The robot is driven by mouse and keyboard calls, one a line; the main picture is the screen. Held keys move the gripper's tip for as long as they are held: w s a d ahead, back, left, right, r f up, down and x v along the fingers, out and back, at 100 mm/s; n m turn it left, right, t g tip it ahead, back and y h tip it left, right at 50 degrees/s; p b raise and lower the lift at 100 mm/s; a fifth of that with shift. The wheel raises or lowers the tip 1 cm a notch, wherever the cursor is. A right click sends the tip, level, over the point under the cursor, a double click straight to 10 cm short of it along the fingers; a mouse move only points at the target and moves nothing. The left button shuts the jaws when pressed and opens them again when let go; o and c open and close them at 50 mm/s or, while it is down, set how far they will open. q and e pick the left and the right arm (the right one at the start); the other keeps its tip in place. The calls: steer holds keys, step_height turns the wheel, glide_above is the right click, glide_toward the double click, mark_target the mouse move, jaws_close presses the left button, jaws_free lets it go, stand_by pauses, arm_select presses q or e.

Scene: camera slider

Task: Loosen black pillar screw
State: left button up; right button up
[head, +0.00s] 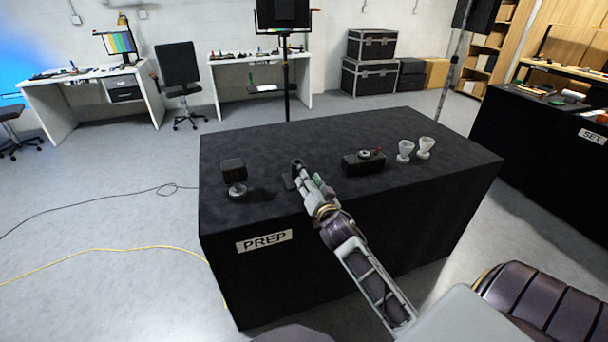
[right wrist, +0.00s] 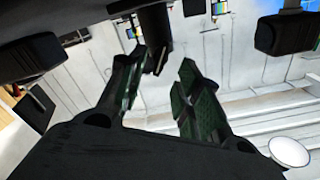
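My right gripper (head: 312,186) reaches over the front of the black PREP table in the head view. Its fingers point at a short black pillar (head: 297,164), which they partly hide. In the right wrist view the two green-padded fingers of the gripper (right wrist: 160,70) stand apart with a clear gap. The dark pillar (right wrist: 154,28) shows beyond and between the fingertips. I cannot tell whether a finger touches it. The pillar's screw cannot be made out clearly. My left gripper is not in view.
The PREP table (head: 330,132) also bears a black block (head: 233,167), a round silver-topped piece (head: 238,190), a black box with a knob (head: 362,165) and two white cups (head: 405,151) (head: 425,148). A black stand (head: 286,85) rises behind the table. Its back middle is clear.

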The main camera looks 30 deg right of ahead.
steer(key=shift+b+x, duration=0.3)
steer(key=shift+x, duration=2.2)
jaws_close()
